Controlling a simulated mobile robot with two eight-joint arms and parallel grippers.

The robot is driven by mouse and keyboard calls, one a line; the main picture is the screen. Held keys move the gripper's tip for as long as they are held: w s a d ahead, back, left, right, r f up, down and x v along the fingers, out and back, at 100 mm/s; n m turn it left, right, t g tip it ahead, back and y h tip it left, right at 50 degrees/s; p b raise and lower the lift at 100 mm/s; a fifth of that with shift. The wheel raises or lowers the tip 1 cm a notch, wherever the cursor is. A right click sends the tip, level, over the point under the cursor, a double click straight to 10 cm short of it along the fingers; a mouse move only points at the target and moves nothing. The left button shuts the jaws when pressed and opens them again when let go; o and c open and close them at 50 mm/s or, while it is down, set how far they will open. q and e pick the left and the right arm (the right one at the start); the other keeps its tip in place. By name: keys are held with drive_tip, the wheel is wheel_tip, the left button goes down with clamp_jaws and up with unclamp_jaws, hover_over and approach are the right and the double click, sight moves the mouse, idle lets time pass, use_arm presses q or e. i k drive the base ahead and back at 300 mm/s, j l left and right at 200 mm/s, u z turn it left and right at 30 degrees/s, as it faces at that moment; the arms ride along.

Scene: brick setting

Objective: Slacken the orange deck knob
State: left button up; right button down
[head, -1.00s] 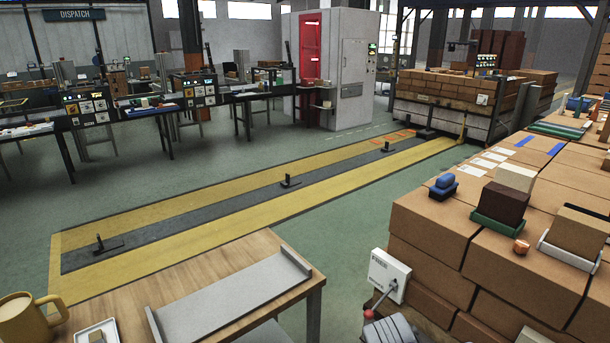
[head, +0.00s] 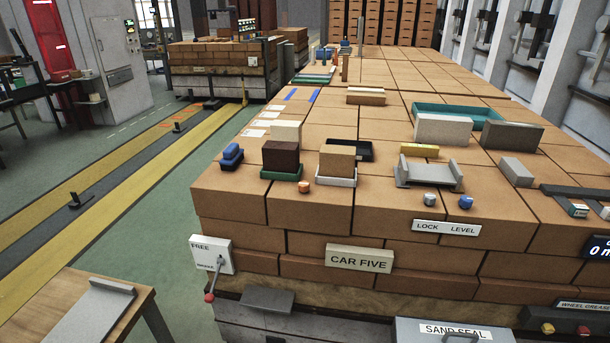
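The orange deck knob (head: 304,187) is a small round knob on the brick deck (head: 320,217), close to its front edge. It stands in front of and between a dark brown brick (head: 281,155) in a green tray (head: 281,174) and a tan brick (head: 337,158) in a white tray (head: 337,181). Nothing covers it in the head view. How far it is turned cannot be told. Neither of my grippers is in view.
A grey knob (head: 429,199) and a blue knob (head: 466,202) stand further right, behind the LOCK LEVEL plate (head: 446,228). A red-tipped lever (head: 213,280) hangs at the deck's left corner. A wooden table (head: 128,310) stands at lower left.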

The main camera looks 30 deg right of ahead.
sight(303, 186)
drive_tip(key=z, duration=1.15)
